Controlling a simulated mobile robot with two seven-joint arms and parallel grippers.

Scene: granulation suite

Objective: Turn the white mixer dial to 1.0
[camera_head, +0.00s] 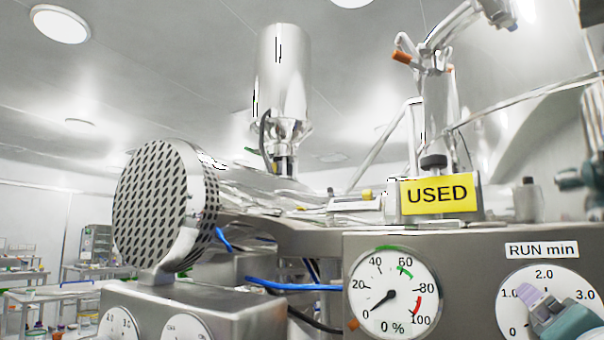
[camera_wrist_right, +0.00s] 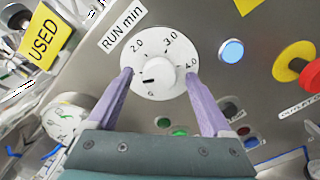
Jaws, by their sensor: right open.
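The white mixer dial (camera_wrist_right: 153,30) sits on the grey panel under the RUN min label, with a round white knob at its centre. It also shows at the right edge of the head view (camera_head: 552,279), partly covered by my gripper. The knob's black mark points left in the wrist view, on the side between 0 and the hidden 1.0 figure. My right gripper (camera_wrist_right: 158,76) is open, with one lavender finger on each side of the knob. The fingers appear apart from the knob; their exact depth is unclear. It also shows in the head view (camera_head: 540,302). My left gripper is out of view.
A yellow USED sign (camera_head: 438,194) stands above the panel. A percent gauge (camera_head: 393,272) is left of the dial, its needle near 0. A blue button (camera_wrist_right: 231,51) and a red knob on a yellow disc (camera_wrist_right: 309,75) lie right of the dial in the wrist view.

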